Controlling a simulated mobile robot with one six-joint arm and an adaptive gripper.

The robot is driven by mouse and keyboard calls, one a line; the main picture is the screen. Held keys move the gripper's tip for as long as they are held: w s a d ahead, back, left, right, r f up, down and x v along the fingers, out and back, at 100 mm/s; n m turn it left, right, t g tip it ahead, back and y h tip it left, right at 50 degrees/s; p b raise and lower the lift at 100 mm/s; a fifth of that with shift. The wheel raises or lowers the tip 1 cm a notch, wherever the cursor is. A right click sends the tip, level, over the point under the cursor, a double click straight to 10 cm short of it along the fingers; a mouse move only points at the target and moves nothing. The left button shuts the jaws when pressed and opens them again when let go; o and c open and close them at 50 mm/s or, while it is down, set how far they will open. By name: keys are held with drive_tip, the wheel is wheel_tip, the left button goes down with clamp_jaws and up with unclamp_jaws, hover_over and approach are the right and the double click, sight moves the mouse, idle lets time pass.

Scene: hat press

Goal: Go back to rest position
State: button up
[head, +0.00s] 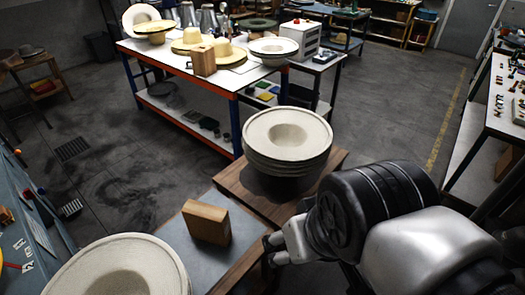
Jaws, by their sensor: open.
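My gripper (274,248) shows at the lower middle of the head view, at the end of my black and grey arm, which comes in from the right. Its fingers are small in the picture and partly hidden by the arm, and I see nothing held between them. It is just right of a wooden block (206,222) and apart from it. The block stands on a grey-topped table (172,232). A stack of cream hats (287,142) sits upside down on a wooden surface (236,184), beyond my gripper.
A large cream hat (120,268) lies at the bottom left. A white-topped workbench (160,53) with straw hats (190,41) stands behind. A blue machine (25,235) is at the left edge. A tool bench (502,95) is at the right. Open floor (400,110) lies between the benches.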

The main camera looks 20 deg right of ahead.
drive_tip(key=shift+d+r, duration=0.1)
drive_tip(key=shift+d, duration=0.05)
wheel_tip(320, 180, down, 5)
drive_tip(key=b, duration=0.5)
